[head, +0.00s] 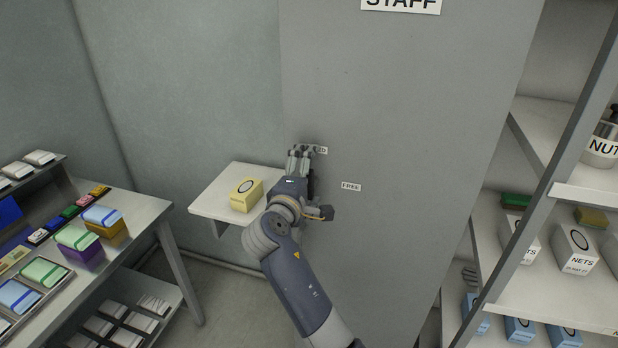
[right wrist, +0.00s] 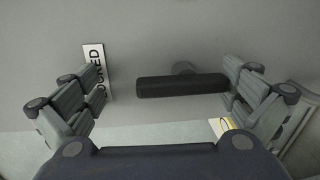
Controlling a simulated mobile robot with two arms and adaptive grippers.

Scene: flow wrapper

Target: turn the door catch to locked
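The door catch (right wrist: 180,87) is a dark bar on a short round stem, set on the grey door (head: 400,120). In the right wrist view it lies level, and its left end points toward a white label reading LOCKED (right wrist: 92,62), partly hidden by a finger. A FREE label (head: 351,186) is right of the gripper in the head view. There the gripper mostly hides the catch. My left gripper is out of view.
A small shelf (head: 205,203) with a yellow box (head: 246,194) stands left of my right forearm. A bench (head: 150,212) with coloured packs is at far left. Racks (head: 530,280) with boxes stand at right. The door face right of the gripper is clear.

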